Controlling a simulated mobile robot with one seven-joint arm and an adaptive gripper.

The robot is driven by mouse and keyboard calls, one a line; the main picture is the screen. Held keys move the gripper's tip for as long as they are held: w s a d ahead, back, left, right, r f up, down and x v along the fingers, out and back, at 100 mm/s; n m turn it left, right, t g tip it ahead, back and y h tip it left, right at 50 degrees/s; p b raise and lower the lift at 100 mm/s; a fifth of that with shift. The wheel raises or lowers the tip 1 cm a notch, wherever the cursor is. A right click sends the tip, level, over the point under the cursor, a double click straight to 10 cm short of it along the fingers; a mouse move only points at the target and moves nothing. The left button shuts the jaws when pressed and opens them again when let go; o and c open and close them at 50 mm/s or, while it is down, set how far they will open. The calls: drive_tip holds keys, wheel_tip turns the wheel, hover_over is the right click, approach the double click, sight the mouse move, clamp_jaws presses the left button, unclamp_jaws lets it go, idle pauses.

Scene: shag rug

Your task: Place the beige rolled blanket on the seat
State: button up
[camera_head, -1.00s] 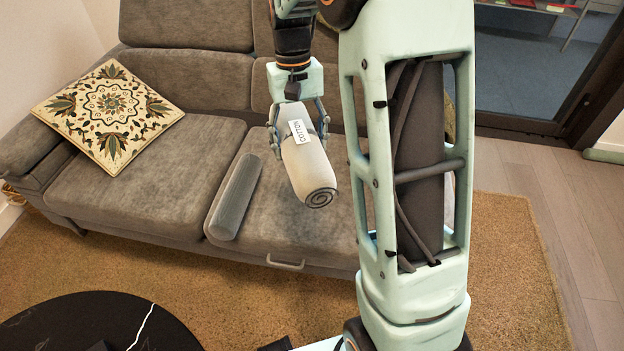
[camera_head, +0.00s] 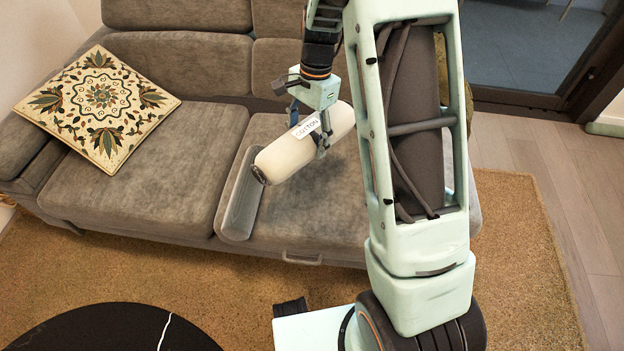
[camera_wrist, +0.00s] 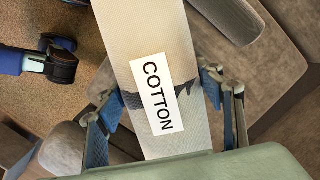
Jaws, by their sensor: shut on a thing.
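The beige rolled blanket (camera_head: 280,157) has a white label reading COTTON. My gripper (camera_head: 308,128) is shut on it around its middle and holds it above the right part of the grey sofa. In the wrist view the blanket (camera_wrist: 150,50) runs between the two blue-padded fingers of my gripper (camera_wrist: 160,110). The sofa seat (camera_head: 310,205) lies below the blanket. In the head view the blanket's left end overlaps a grey bolster (camera_head: 238,205) on the seat; I cannot tell the height between them.
A patterned cushion (camera_head: 97,110) leans at the sofa's left end. The left seat cushion (camera_head: 140,180) is otherwise clear. A round black table (camera_head: 110,330) stands in front, on the tan shag rug (camera_head: 200,275).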

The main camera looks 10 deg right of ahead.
drive_tip(key=d+f+m+t+b, duration=0.1)
drive_tip(key=f+m, duration=0.5)
drive_tip(key=f, duration=0.1)
drive_tip(key=d+f+m+b, duration=0.1)
drive_tip(key=f+m, duration=0.6)
drive_tip(key=f, duration=0.1)
drive_tip(key=d+f+m+t+b, duration=0.1)
drive_tip(key=f+m, duration=0.5)
drive_tip(key=f, duration=0.2)
drive_tip(key=shift+w+d+m+t+h, duration=0.3)
drive_tip(key=shift+w, duration=0.05)
drive_tip(key=shift+r, duration=0.1)
drive_tip(key=o, duration=1.7)
